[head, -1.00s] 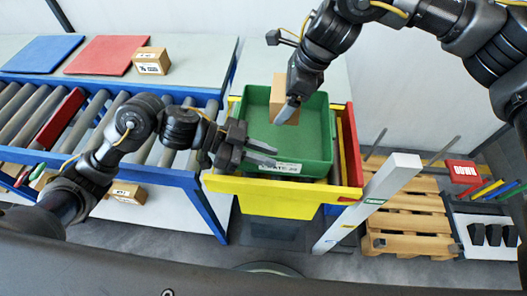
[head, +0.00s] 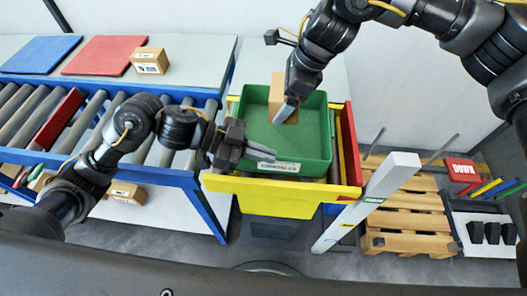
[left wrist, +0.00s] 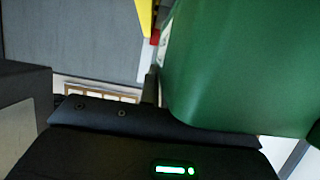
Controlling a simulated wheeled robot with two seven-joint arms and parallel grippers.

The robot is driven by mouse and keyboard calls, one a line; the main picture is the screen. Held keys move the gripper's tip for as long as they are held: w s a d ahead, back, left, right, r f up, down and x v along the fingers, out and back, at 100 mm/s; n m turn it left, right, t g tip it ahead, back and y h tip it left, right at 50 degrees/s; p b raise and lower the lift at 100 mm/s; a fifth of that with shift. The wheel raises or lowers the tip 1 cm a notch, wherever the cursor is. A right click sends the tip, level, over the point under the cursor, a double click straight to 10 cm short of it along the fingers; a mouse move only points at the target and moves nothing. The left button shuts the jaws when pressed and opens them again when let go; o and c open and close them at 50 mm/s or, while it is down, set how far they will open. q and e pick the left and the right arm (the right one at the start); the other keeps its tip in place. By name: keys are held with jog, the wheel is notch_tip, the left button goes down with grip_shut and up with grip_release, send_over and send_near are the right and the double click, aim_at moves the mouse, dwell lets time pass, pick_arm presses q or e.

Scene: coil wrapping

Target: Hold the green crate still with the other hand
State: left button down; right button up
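The green crate (head: 318,134) sits in a yellow-sided frame at the middle of the head view, its white label facing me. My left gripper (head: 240,152) is at the crate's near left corner, its fingers close together on the wall there. In the left wrist view the crate's green wall (left wrist: 240,65) fills the right side, with a dark finger (left wrist: 151,86) against its edge; the other finger is hidden. My right gripper (head: 289,108) reaches down into the crate against a cardboard box (head: 278,95). It appears closed on the box, though its far finger is hidden.
A wooden pallet (head: 410,222) lies beyond. A table with blue and red mats stands behind the conveyor.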

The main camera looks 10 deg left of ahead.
aim_at(274, 136)
jog(key=shift+f, duration=0.15)
dwell(0.4)
jog(key=shift+f, duration=5.1)
jog(key=o, duration=1.2)
jog(key=shift+f, duration=0.15)
jog(key=shift+c, duration=0.2)
jog(key=v, duration=1.2)
jog(key=shift+a, duration=0.1)
